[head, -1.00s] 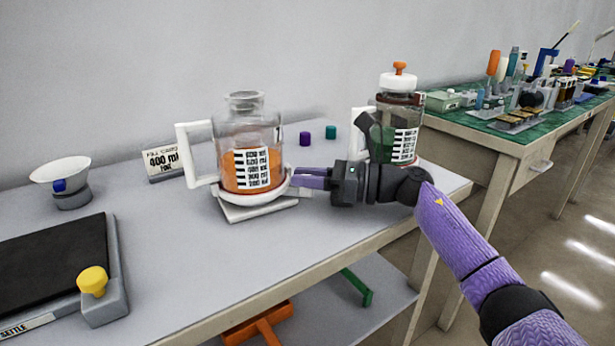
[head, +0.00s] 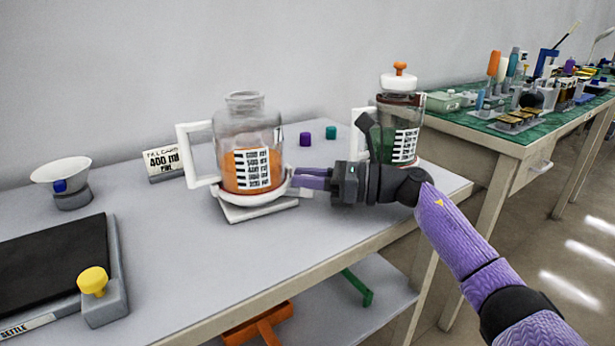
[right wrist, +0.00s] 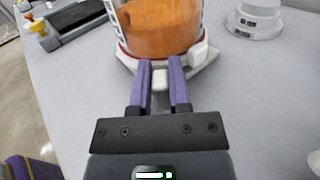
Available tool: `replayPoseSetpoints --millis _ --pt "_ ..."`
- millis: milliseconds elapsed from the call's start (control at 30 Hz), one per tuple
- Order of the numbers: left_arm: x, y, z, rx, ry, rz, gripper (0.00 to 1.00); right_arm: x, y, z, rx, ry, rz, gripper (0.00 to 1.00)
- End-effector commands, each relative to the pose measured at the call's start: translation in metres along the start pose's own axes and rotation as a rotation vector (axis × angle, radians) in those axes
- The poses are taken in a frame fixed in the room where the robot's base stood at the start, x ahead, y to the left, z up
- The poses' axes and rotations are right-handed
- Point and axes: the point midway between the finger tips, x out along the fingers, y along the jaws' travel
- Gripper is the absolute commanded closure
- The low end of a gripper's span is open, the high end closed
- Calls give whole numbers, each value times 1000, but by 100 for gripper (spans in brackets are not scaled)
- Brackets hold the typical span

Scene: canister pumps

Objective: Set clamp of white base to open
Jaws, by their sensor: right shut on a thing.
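The white base (head: 262,211) stands on the grey table in the head view and carries a clear jar (head: 247,140) of orange liquid with a white handle. A white clamp ring goes around the jar's foot. My right gripper (head: 300,179) reaches in from the right at the ring's height. In the right wrist view, the right gripper (right wrist: 161,64) has its purple fingers on both sides of a small white clamp lever (right wrist: 160,79) at the base's near side. The fingers partly hide the lever. My left gripper is not in view.
A second jar (head: 400,117) with an orange-knobbed pump stands behind my right wrist. A label card (head: 164,161), a white funnel (head: 61,172) and a black pad (head: 55,264) lie to the left. Two small caps (head: 305,139) sit behind. The table front is clear.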

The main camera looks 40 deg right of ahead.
Motion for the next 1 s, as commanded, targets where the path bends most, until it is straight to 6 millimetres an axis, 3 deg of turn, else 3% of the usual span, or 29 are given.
replayPoseSetpoints --millis 200,233,367,400,733,1000 --pt "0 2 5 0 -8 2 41 0 0 0 0 0 0 100" --pt "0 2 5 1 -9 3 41 0 0 0 0 0 0 71" --pt "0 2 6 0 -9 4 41 0 0 0 0 0 0 44" --pt "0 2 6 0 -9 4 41 0 0 0 0 0 0 41" --pt "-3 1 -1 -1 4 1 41 -8 0 1 0 2 -1 41" --pt "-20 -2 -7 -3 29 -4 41 -67 0 3 2 1 -2 41"
